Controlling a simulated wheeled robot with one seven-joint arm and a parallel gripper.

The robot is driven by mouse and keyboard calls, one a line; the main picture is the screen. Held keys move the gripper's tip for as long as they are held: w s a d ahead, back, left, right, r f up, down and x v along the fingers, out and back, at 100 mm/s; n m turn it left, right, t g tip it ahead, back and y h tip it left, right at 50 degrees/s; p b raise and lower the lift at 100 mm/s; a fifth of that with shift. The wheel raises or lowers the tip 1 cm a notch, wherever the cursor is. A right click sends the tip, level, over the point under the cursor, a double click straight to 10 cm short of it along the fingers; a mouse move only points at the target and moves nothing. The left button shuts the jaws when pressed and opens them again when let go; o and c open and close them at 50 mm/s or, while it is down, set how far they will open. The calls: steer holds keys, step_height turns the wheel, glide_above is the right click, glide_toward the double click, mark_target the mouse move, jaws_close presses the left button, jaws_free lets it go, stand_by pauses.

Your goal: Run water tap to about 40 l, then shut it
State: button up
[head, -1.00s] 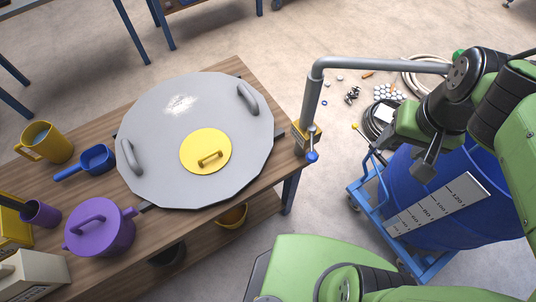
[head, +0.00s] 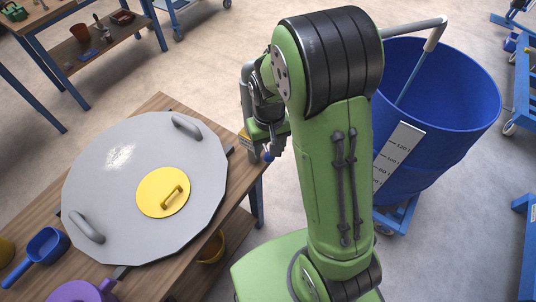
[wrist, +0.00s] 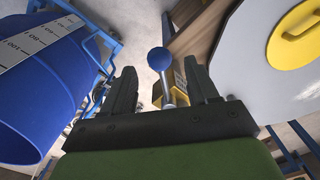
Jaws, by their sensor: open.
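The tap's blue ball knob (wrist: 160,58) on its metal lever stands between the fingers of my gripper (wrist: 160,70) in the wrist view. The gripper is open, with a gap on both sides of the lever. In the head view my gripper (head: 275,145) is at the tap's yellow body (head: 246,141), partly hidden by my arm. The grey spout (head: 434,38) ends over the blue drum (head: 450,130). A thin pale-blue streak (head: 411,77), looking like water, runs from it into the drum. The drum's white scale (head: 398,158) shows; I cannot make out a water level.
The wooden table (head: 160,103) bears a large grey lid (head: 110,195) with a yellow cap (head: 163,199), beside the tap. A blue scoop (head: 45,250) and a purple pot (head: 82,291) are at left. The drum stands on a blue trolley (head: 397,216).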

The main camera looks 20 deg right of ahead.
mark_target(264, 146)
step_height(264, 146, down, 4)
steer(key=shift+r, duration=0.2)
jaws_close()
